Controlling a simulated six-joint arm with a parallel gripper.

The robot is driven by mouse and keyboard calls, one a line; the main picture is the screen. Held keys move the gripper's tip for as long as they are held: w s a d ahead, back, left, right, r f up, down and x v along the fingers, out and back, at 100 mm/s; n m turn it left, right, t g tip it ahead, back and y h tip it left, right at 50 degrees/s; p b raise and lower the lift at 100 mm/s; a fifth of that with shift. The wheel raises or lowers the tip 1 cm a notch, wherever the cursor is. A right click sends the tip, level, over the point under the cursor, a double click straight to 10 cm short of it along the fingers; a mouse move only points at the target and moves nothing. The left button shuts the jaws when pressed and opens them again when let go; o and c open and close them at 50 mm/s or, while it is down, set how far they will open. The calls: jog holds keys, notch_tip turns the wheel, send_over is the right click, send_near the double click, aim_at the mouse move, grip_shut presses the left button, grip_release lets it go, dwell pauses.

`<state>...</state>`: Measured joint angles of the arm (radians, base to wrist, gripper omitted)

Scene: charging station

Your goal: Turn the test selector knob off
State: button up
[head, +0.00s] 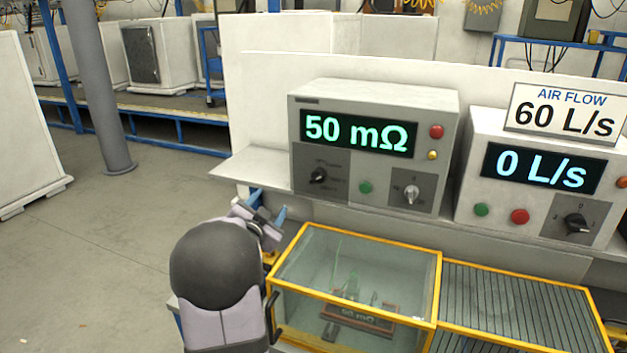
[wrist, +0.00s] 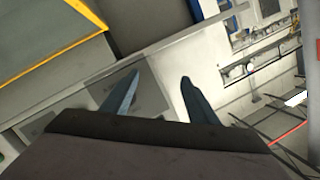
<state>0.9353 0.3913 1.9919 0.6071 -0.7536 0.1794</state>
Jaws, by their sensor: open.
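The left instrument box (head: 375,98) reads "50 mΩ" on its display. A black knob (head: 318,175) sits on its lower-left dark panel, with small labels around it too small to read. A silver-grey knob (head: 411,192) sits on its lower-right panel. I cannot read which one is labelled test selector. My gripper (head: 268,207) is open and empty, below and left of the black knob and apart from it. In the wrist view the two blue fingers (wrist: 160,77) are spread, with a grey panel behind the left one; no knob is clear there.
A glass case with a yellow frame (head: 355,284) stands below the box, beside a ribbed yellow-framed unit (head: 515,310). A second box (head: 548,213) reads "0 L/s" under an "AIR FLOW 60 L/s" sign (head: 566,110). A green button (head: 366,187) sits between the two knobs.

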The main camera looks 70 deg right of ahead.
aim_at(315, 180)
jog(key=s+d+r+m+g+h, duration=0.25)
jog(key=s+d+m+g, duration=0.2)
jog(key=s, duration=0.45)
jog(key=shift+n+t+y, duration=0.25)
jog(key=shift+n+t, duration=0.2)
jog(key=shift+n, duration=0.1)
jog(key=shift+w+d+r+p, duration=0.1)
jog(key=shift+w+d+p, duration=0.1)
jog(key=shift+d+p, duration=1.25)
jog(key=shift+w+d+r+p, duration=0.15)
jog(key=shift+d+p, duration=0.35)
jog(key=shift+d, duration=1.75)
jog(key=c, duration=1.1)
jog(key=shift+o, duration=0.3)
jog(key=shift+f, duration=0.1)
jog(key=n+b, duration=0.1)
jog(key=n, duration=0.3)
jog(key=shift+n, duration=0.3)
jog(key=n, duration=0.5)
jog(key=shift+n, duration=0.3)
